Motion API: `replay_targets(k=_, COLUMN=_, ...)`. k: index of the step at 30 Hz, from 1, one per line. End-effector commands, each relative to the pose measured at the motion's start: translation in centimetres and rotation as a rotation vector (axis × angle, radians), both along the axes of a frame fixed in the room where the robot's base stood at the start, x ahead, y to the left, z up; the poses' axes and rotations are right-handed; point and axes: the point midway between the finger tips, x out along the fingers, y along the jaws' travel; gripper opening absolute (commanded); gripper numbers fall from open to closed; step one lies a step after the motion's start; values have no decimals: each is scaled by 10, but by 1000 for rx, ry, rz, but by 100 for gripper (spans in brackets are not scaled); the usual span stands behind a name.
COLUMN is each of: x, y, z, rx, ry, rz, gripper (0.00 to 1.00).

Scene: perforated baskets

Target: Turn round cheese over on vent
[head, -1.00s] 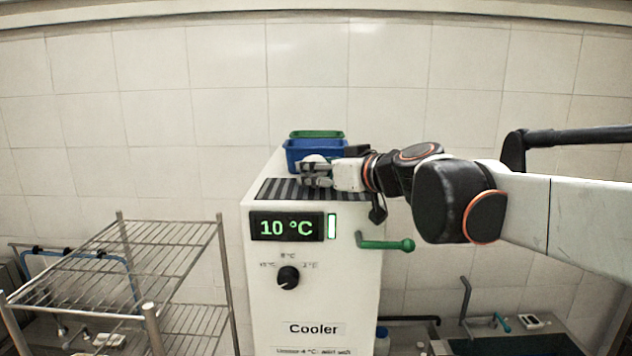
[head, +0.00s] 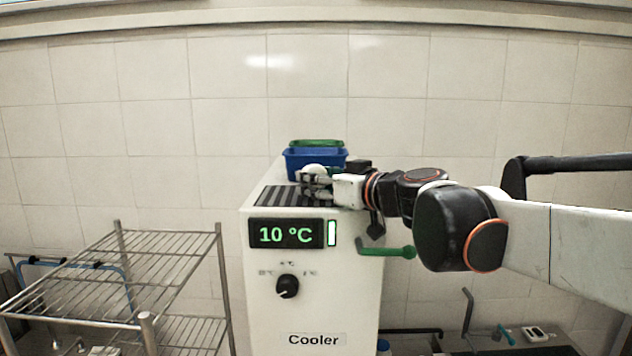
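A pale, rounded thing, which looks like the round cheese (head: 314,169), shows at the back of the black slatted vent (head: 278,196) on top of the white cooler. My gripper (head: 312,184) reaches in from the right, low over the vent's right part. Its fingers are at the near side of the cheese and hide part of it. The view is too small to tell whether the fingers grip the cheese or only lie beside it, or whether the cheese touches the vent.
A blue basket (head: 301,160) stands right behind the vent, with a green basket (head: 316,143) behind it. A green handle (head: 385,251) sticks out from the cooler's right side. A wire rack (head: 150,255) stands at the left. The cooler display (head: 286,234) reads 10 °C.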

Motion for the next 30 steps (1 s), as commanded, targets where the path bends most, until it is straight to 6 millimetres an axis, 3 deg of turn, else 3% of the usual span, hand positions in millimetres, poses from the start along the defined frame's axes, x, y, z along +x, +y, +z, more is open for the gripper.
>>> replay_targets(k=24, x=-1, y=0, z=-12, rx=-2, ry=1, rz=1, gripper=18)
replay_targets(k=25, x=-1, y=0, z=-12, rx=-2, ry=1, rz=1, gripper=51)
replay_targets(k=27, x=-1, y=0, z=-13, rx=-2, ry=1, rz=1, gripper=67)
replay_targets(k=30, x=-1, y=0, z=-13, rx=-3, ry=2, rz=0, gripper=70)
